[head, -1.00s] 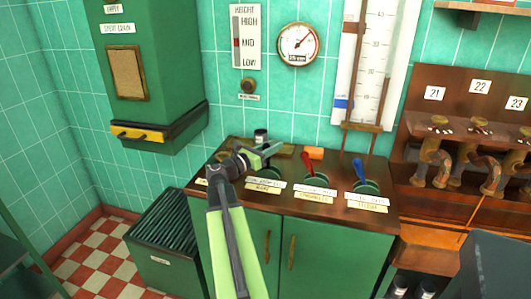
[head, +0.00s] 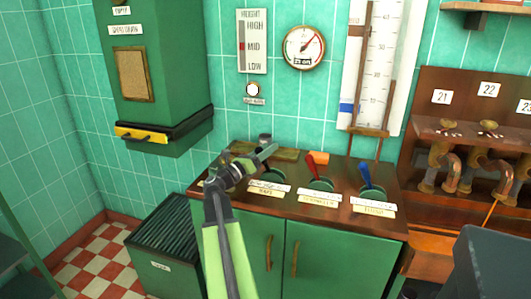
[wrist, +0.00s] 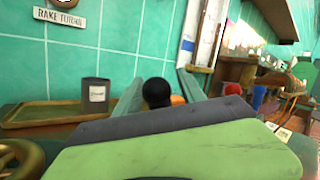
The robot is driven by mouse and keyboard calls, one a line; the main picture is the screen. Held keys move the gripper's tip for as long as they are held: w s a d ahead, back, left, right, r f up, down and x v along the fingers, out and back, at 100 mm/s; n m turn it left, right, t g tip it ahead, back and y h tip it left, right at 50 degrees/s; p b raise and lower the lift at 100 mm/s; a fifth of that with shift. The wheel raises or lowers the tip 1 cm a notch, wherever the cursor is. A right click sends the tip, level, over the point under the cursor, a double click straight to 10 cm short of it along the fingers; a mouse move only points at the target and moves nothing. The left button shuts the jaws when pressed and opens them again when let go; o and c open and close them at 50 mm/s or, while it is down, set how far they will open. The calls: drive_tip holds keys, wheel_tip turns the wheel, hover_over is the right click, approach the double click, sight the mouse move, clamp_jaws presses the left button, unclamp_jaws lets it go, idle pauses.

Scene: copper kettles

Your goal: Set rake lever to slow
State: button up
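Three levers stand in a row on the wooden counter top. The rake lever's black knob (wrist: 158,92) shows in the wrist view between my two fingers; I cannot tell if they touch it. In the head view my gripper (head: 258,158) covers that lever, above the leftmost label plates (head: 268,188). My gripper (wrist: 160,88) looks open, with a finger on each side of the knob. The slow mark is not readable.
A red lever (head: 312,164) and a blue lever (head: 366,172) stand to the right. A dark grey canister (wrist: 96,94) sits on a tray (wrist: 40,114) behind the gripper.

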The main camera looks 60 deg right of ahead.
drive_tip(key=b+v, duration=0.4)
drive_tip(key=v, duration=1.3)
drive_tip(key=shift+w+a, duration=0.2)
drive_tip(key=shift+f, duration=0.1)
